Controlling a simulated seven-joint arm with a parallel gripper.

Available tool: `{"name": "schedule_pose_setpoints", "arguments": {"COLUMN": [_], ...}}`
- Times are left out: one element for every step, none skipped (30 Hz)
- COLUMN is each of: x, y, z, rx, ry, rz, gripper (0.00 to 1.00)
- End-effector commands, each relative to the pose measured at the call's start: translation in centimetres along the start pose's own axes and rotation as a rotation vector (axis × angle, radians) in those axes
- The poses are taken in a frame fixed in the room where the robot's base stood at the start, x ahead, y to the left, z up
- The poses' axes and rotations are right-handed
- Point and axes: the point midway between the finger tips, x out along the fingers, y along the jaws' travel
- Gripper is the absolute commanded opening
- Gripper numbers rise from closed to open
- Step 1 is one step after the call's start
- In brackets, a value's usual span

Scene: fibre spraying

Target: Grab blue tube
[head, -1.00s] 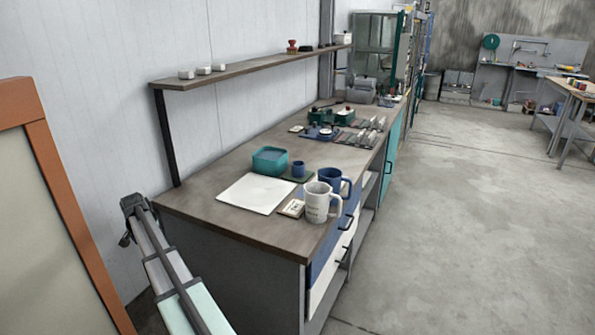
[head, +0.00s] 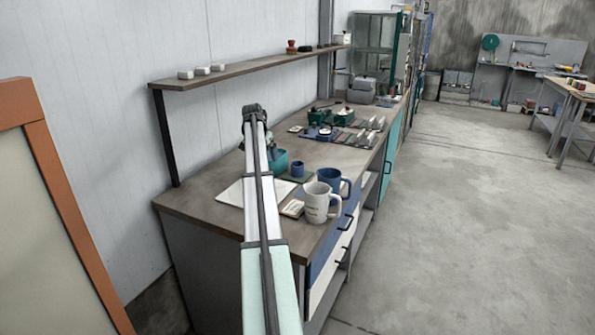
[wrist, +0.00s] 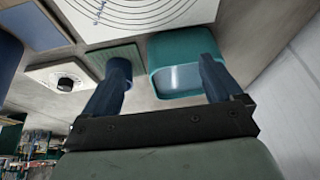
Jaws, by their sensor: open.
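The small blue tube (head: 297,169), a short round cylinder, stands on a dark green mat (head: 284,177) on the workbench. In the wrist view the blue tube (wrist: 121,68) shows beyond the left finger, which partly covers it. My gripper (wrist: 160,70) is open, its two dark fingers wide apart with nothing between them. It hangs over the bench near the teal box, the tube being to its left in the wrist view. In the head view my arm hides most of the gripper.
A teal open box (wrist: 165,52) stands beside the tube. A white sheet (head: 230,193) lies in front. A white mug (head: 316,203) and a blue mug (head: 333,179) stand near the bench edge. A shelf (head: 240,66) runs above the back.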

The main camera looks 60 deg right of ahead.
Motion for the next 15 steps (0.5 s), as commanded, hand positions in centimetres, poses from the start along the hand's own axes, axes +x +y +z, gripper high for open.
{"name": "schedule_pose_setpoints", "arguments": {"x": [0.0,0.0,0.0,-0.1,-0.1,-0.2,-0.2,-0.3,-0.3,-0.3,-0.3,-0.2,-0.1,0.0,0.3], "y": [2.2,3.3,4.7,5.6,6.4,7.4,8.0,8.5,9.1,9.4,9.7,9.9,10.0,10.0,10.0], "z": [-2.2,-3.1,-4.2,-4.9,-5.5,-6.3,-6.7,-7.0,-7.4,-7.6,-7.8,-7.9,-7.9,-7.9,-7.9], "rx": [0.012,0.016,0.02,0.023,0.026,0.029,0.03,0.031,0.033,0.034,0.035,0.035,0.035,0.035,0.035], "ry": [0.001,0.0,0.0,0.0,0.0,0.0,0.0,0.0,0.0,-0.001,-0.001,-0.001,-0.002,-0.002,-0.002], "rz": [0.016,0.024,0.033,0.04,0.045,0.052,0.056,0.059,0.063,0.065,0.067,0.068,0.069,0.069,0.069], "gripper": [0.93,0.93,0.93,0.93,0.93,0.93,0.93,0.93,0.93,0.93,0.93,0.93,0.93,0.93,0.93]}}
